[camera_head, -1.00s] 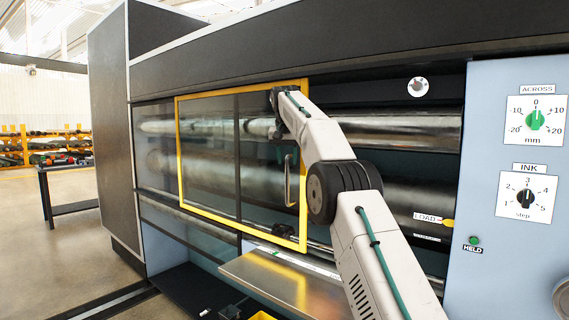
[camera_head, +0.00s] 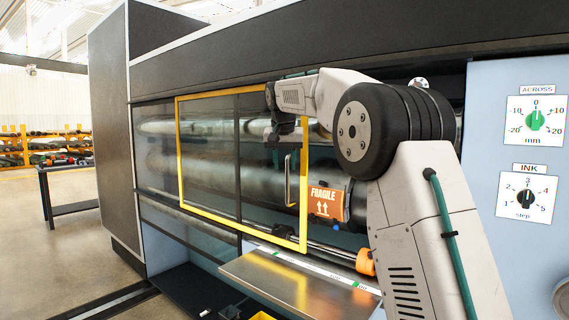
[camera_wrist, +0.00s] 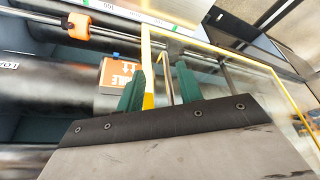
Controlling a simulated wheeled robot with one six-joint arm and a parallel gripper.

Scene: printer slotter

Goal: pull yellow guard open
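The yellow guard (camera_head: 216,212) is a clear panel in a yellow frame on the press front, standing over the rollers. Its metal bar handle (camera_head: 289,180) stands upright near the frame's right side. In the wrist view, the guard's yellow frame (camera_wrist: 149,60) and the handle (camera_wrist: 167,82) show between my gripper's two green fingers. My gripper (camera_wrist: 160,70) is open, with a gap between the fingers; contact with the handle cannot be told. In the head view, my wrist is above the handle, in front of the guard's upper right corner, and the fingertips are hard to make out.
An orange FRAGILE printing plate (camera_head: 326,202) sits on the roller just right of the guard. An orange collar (camera_head: 365,262) is on a rod lower right. A metal shelf (camera_head: 290,285) juts out below. The dial panel (camera_head: 500,90) stands at right.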

